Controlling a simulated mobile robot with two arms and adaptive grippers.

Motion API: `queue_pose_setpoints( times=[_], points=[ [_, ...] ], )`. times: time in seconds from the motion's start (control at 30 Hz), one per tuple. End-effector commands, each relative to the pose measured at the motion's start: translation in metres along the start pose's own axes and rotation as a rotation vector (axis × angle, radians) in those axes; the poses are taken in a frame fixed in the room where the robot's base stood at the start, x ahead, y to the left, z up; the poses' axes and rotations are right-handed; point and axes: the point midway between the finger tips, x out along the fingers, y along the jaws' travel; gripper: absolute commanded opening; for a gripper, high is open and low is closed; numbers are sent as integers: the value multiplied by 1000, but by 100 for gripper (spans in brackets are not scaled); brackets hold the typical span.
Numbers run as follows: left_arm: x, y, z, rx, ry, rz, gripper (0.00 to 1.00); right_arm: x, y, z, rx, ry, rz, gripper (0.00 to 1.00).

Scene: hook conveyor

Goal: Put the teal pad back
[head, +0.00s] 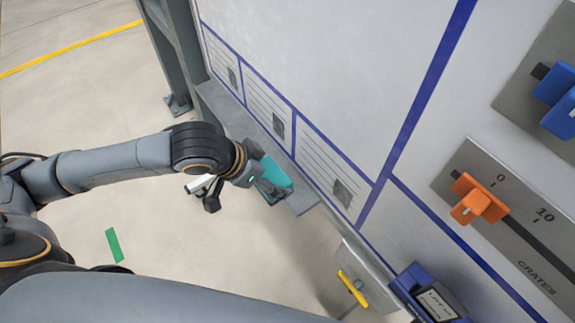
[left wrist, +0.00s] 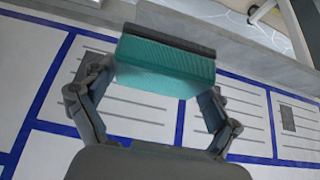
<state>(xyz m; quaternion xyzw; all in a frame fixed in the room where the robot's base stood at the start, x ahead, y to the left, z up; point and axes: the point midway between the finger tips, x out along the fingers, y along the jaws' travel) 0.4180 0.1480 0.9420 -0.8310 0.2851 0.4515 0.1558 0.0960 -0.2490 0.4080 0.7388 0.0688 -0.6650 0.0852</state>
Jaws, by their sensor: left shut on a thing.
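The teal pad (head: 276,171) is a block with a ribbed teal face and a dark grey strip along one long edge. My left gripper (head: 267,182) is shut on it, beside the grey ledge at the foot of the white wall panel. In the left wrist view the teal pad (left wrist: 165,68) sits between the two fingers of the left gripper (left wrist: 163,80), one at each end. I cannot tell whether the pad touches the ledge (head: 301,203). My right gripper is not in view.
Blue-framed labels with small grey pictures (head: 278,125) line the wall above the ledge. An orange slider knob (head: 478,199) on a plate marked CRATES, a blue knob (head: 556,95), a yellow handle (head: 352,288) and a blue device (head: 428,293) are to the right. A grey post (head: 177,55) stands behind.

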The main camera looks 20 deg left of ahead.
Motion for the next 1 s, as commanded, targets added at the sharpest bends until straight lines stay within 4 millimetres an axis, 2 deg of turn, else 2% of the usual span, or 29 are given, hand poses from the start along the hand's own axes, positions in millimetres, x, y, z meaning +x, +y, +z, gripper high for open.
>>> queue_pose_setpoints(
  times=[0.2,0.4,0.67,0.83,1.0],
  points=[
    [43,-35,-25,-3,1,-2,64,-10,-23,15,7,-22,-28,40],
    [87,-52,-22,-2,-1,1,64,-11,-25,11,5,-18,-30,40],
    [111,-62,-22,1,0,0,64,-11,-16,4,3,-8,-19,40],
    [130,-62,-9,0,-2,0,64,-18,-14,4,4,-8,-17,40],
    [137,-62,-4,1,0,0,64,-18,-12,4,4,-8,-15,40]
  ],
)
